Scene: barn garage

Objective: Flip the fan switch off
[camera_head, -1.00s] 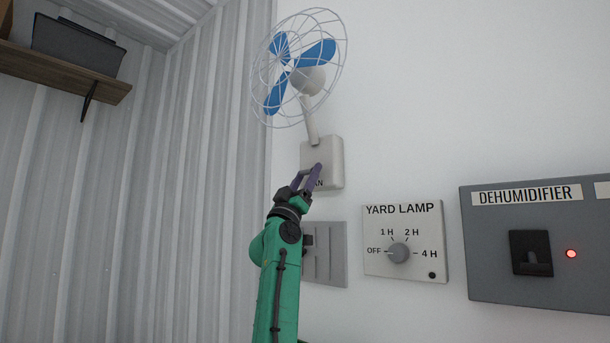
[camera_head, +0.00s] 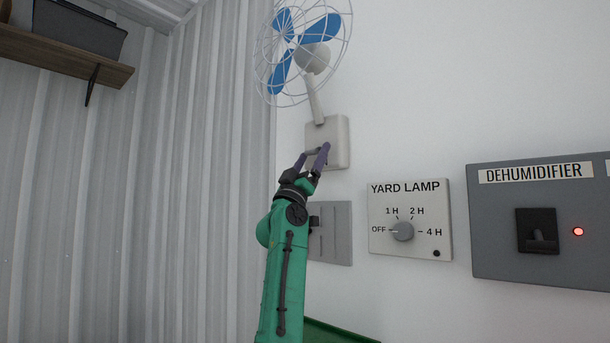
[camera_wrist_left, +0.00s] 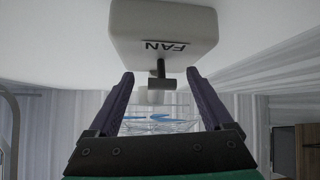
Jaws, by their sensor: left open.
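The pale fan switch box (camera_head: 338,135) is on the white wall below the blue-bladed caged fan (camera_head: 310,45). In the left wrist view the box (camera_wrist_left: 130,25) shows its FAN label upside down. A dark stem with a grey crosswise end, the switch lever (camera_wrist_left: 161,82), sticks out of the box. My left gripper (camera_head: 313,154) is open just in front of the lower part of the box. In the left wrist view its fingers (camera_wrist_left: 160,74) stand one on each side of the lever, with gaps showing. My right gripper is not in view.
A grey switch plate (camera_head: 335,235) is behind my left arm. To the right are the yard lamp dial panel (camera_head: 410,218) and the dehumidifier panel (camera_head: 500,260) with a lit red light. A shelf (camera_head: 60,60) holds a dark bin at upper left.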

